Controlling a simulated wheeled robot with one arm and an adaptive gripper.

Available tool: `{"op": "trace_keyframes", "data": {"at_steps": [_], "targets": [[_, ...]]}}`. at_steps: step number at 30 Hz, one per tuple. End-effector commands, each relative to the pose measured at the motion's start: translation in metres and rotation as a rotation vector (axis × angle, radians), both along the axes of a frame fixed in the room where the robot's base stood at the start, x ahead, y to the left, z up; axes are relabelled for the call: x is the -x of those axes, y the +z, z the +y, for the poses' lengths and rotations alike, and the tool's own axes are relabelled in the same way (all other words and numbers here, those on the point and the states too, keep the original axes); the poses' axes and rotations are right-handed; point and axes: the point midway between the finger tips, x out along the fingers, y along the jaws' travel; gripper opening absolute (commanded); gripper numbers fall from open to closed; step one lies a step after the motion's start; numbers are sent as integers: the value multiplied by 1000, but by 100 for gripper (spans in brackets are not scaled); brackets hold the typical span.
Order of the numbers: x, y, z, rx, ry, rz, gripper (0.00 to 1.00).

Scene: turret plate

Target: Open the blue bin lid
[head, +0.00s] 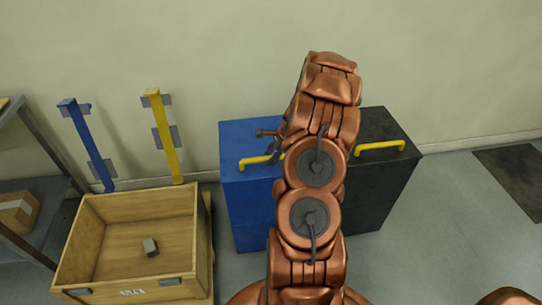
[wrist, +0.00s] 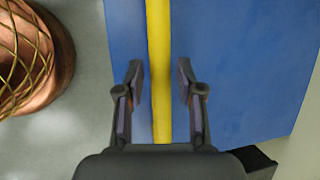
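The blue bin (head: 248,208) stands against the wall with its lid (head: 238,137) shut. A yellow bar handle (head: 253,162) runs along the lid's front part; its right end is hidden by my arm. My gripper (head: 271,147) is over the lid, close to the handle. In the wrist view my gripper (wrist: 160,76) is open, and the yellow handle (wrist: 159,40) runs lengthwise between its two fingers, with a gap on each side. The blue lid surface (wrist: 235,65) shows behind it. I cannot tell how far the fingertips are above the lid.
A black bin (head: 385,140) with a yellow handle (head: 380,148) stands just right, partly behind my arm. A shelf (head: 45,215) is far left.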

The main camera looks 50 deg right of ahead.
Motion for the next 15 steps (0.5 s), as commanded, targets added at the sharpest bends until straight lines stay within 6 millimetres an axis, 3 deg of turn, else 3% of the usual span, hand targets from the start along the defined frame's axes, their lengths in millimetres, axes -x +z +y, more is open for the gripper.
{"op": "trace_keyframes", "data": {"at_steps": [1,9,15], "targets": [[0,0,0,0,0,0,29],[0,0,0,0,0,0,1],[0,0,0,0,0,0,0]]}}
